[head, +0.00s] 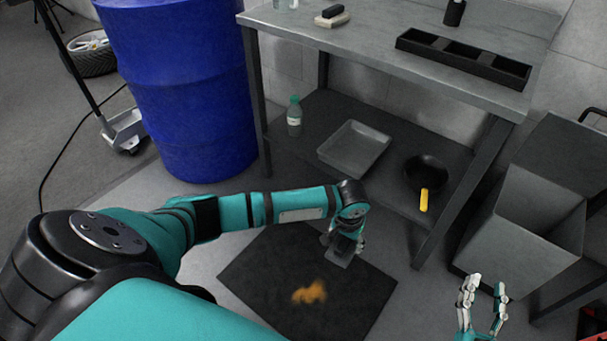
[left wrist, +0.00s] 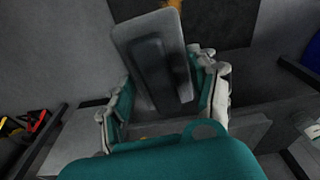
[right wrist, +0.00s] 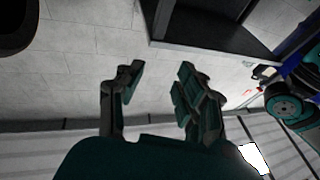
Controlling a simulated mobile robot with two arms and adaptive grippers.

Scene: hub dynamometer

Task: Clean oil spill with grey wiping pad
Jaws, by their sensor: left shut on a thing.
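The oil spill (head: 310,292) is an orange-brown patch on a dark mat (head: 250,280) on the floor. My left gripper (head: 345,237) is shut on the grey wiping pad (head: 337,259) and holds it over the back part of the mat, behind and right of the spill. I cannot tell whether the pad touches the mat. In the left wrist view the pad (left wrist: 147,40) sits between the fingers, and a sliver of the spill (left wrist: 179,5) shows at the top edge. My right gripper (head: 482,290) is open and empty at the lower right; its parted fingers show in the right wrist view (right wrist: 160,72).
A workbench (head: 370,45) stands at the back. Its lower shelf holds a bottle (head: 294,117), a grey tray (head: 355,148) and a dark pan (head: 424,172) with a yellow handle. A blue drum (head: 185,90) stands left, an open grey bin (head: 520,235) right.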

